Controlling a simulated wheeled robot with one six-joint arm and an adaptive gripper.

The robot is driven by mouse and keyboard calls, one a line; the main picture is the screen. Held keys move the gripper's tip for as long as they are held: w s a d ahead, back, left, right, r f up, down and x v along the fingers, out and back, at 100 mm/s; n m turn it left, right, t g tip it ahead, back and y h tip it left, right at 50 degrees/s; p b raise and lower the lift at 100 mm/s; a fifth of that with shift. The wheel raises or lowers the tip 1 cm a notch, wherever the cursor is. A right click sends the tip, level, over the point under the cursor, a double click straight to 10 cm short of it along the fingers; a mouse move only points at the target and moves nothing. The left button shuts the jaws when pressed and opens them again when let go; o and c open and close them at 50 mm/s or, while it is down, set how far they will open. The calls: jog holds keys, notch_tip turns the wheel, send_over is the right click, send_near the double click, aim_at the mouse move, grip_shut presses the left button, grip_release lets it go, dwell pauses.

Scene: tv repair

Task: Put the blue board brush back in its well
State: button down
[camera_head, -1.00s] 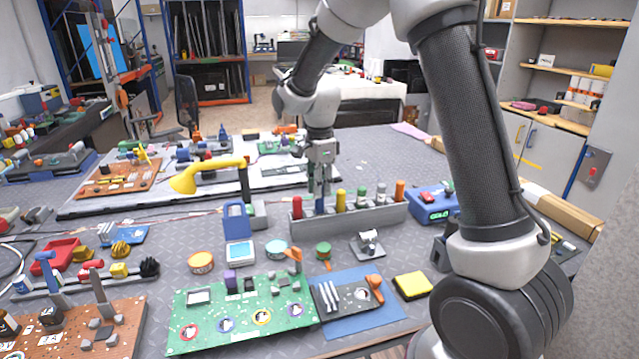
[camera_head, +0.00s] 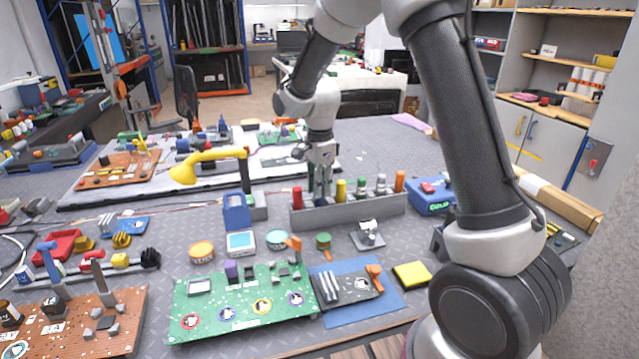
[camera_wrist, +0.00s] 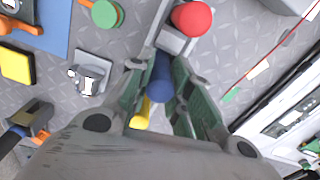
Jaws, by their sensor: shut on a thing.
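A grey rack (camera_head: 350,213) stands at the middle of the bench with a row of coloured brush handles in it. My gripper (camera_head: 321,188) is at the rack, between the red handle (camera_head: 297,197) and the yellow handle (camera_head: 340,190). In the wrist view it is shut on the blue board brush (camera_wrist: 160,80), whose round blue top shows between the fingers. The red handle (camera_wrist: 191,19) and the yellow handle (camera_wrist: 141,113) flank it. The brush is in line with the rack's row. Its lower end is hidden, so how deep it sits in its well cannot be told.
Green, grey and orange handles (camera_head: 399,181) fill the rack's right part. A blue box (camera_head: 432,198) stands to its right. A yellow lamp (camera_head: 205,169) is behind to the left. A green circuit board (camera_head: 240,312) lies in front.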

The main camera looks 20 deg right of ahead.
jog(key=shift+f, duration=0.55)
jog(key=c, duration=1.2)
grip_release()
jog(key=shift+c, duration=0.2)
notch_tip(320, 180, up, 12)
